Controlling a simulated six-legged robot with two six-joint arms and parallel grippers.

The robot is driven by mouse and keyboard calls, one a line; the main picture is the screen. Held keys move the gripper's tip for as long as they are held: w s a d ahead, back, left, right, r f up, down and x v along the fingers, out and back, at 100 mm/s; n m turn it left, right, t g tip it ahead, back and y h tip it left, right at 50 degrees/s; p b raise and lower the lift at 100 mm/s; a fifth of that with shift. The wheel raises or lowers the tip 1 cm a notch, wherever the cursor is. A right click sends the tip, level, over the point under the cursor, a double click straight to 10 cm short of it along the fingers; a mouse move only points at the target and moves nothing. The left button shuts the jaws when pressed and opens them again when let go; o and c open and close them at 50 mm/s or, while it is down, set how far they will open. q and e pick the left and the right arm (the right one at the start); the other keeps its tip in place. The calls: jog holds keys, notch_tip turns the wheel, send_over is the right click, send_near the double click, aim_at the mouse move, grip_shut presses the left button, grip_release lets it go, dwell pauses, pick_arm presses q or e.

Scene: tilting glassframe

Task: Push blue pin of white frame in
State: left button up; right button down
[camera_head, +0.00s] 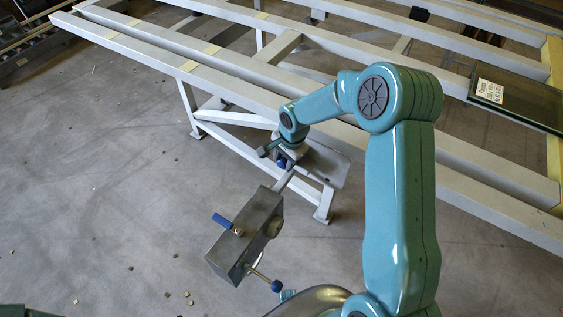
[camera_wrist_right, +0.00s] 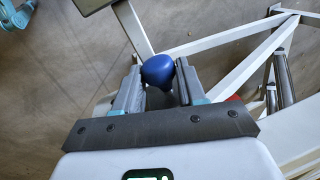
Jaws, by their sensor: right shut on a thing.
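The white frame (camera_head: 262,104) is a long structure of pale beams on legs, running across the top of the head view. The blue pin (camera_head: 282,163) has a round knob and sits low at the frame's near side, by a leg and a flat plate. My right gripper (camera_head: 275,154) is at this pin. In the right wrist view the blue knob (camera_wrist_right: 158,71) lies between the two fingers (camera_wrist_right: 155,92), and they are shut on it. The pin's shaft is hidden, so I cannot tell how far in it is. My left gripper is not in view.
A grey metal box (camera_head: 258,222) with a blue handle (camera_head: 222,221) stands at the near end of a bar from the frame. Another blue knob (camera_head: 276,286) is below it. A labelled glass pane (camera_head: 520,98) lies on the frame at right. The floor at left is mostly clear.

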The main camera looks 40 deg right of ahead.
jog(key=shift+w+d+r, duration=0.1)
jog(key=shift+d, duration=0.15)
jog(key=c, duration=0.7)
grip_release()
jog(key=shift+d, duration=0.1)
jog(key=s+r, duration=0.1)
jog(key=r, duration=0.4)
jog(key=s+r, duration=0.1)
jog(key=r, duration=0.4)
jog(key=s+r+p, duration=0.1)
jog(key=r, duration=0.5)
jog(key=shift+d, duration=0.15)
jog(key=shift+s, duration=0.1)
